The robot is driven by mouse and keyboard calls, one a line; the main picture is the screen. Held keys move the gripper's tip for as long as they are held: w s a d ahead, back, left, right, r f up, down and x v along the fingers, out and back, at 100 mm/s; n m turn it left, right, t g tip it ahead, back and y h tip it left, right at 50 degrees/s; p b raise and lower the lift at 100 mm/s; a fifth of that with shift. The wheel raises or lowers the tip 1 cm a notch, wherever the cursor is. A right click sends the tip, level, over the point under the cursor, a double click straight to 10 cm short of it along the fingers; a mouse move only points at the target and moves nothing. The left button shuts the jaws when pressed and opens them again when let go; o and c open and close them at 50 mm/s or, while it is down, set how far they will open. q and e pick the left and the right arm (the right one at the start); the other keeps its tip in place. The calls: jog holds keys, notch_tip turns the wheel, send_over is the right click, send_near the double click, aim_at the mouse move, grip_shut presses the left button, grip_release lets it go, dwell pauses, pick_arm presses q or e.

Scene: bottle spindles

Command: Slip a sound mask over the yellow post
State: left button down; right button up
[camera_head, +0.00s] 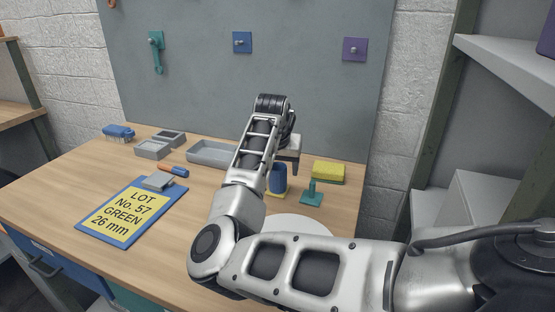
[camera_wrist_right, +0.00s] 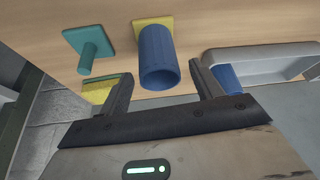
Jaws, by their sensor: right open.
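A blue sleeve (camera_head: 278,178) stands upright over the square yellow base (camera_head: 271,193). In the right wrist view the blue sleeve (camera_wrist_right: 159,62) looks hollow at its near end, with the yellow base (camera_wrist_right: 150,22) behind it. Any yellow post inside is hidden. My right gripper (camera_wrist_right: 165,70) is open, with its fingers on either side of the sleeve's near end; I cannot tell whether they touch it. In the head view the right gripper (camera_head: 289,166) is partly hidden by my arm. A second blue piece (camera_wrist_right: 229,78) shows behind one finger. My left gripper is not in view.
A teal post on its base (camera_head: 312,193) stands right of the sleeve, with a yellow sponge (camera_head: 328,172) behind. A grey tray (camera_head: 207,154) lies left. A blue board (camera_head: 122,237) reads "LOT No. 57 GREEN 26 mm". A white disc (camera_head: 299,223) lies near my arm.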

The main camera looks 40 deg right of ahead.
jog(key=v, duration=1.6)
